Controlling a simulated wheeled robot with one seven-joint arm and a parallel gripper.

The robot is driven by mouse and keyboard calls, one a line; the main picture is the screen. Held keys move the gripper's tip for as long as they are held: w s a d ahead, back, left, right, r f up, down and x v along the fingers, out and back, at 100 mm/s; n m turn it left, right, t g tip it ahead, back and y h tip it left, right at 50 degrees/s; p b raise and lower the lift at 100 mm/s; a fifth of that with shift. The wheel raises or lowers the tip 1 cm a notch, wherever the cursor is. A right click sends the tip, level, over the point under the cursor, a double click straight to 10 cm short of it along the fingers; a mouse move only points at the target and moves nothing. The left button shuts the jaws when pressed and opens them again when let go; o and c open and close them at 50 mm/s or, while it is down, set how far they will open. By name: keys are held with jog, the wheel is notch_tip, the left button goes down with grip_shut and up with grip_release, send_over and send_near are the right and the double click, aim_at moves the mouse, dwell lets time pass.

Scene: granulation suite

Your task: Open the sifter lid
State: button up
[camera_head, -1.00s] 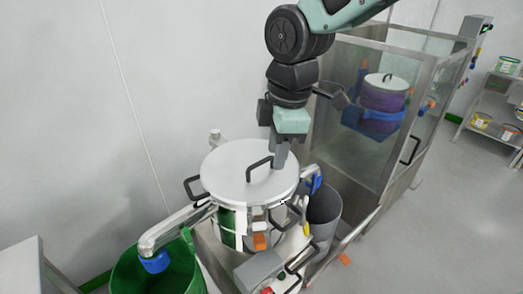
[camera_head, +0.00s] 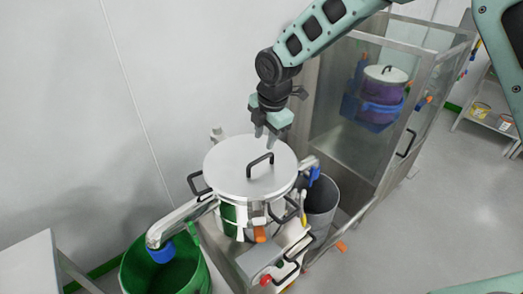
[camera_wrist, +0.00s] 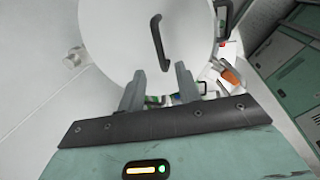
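The sifter lid (camera_head: 232,165) is a flat, round, pale grey disc lying on top of the sifter (camera_head: 238,216). A dark bar handle (camera_head: 260,161) stands on the lid; it also shows in the wrist view (camera_wrist: 158,36). My gripper (camera_head: 267,140) is above the far edge of the lid, behind the handle. In the wrist view my gripper (camera_wrist: 158,82) has its two fingers spread apart with nothing between them. The handle lies beyond the fingertips, apart from them. The lid (camera_wrist: 115,40) looks closed.
A green bin (camera_head: 165,268) stands below the left spout and a grey bin (camera_head: 321,205) on the right. A glass-walled enclosure (camera_head: 350,110) with a purple drum (camera_head: 383,90) stands at the back right. Clamps with dark handles (camera_head: 194,183) sit around the sifter rim.

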aim_at(261, 158)
jog(key=f, duration=0.2)
jog(key=w+f+p, duration=0.1)
jog(key=f, duration=0.4)
jog(key=shift+w+a+f+p, duration=0.15)
jog(key=shift+a+f+p, duration=0.15)
jog(key=shift+a+p, duration=0.1)
grip_shut()
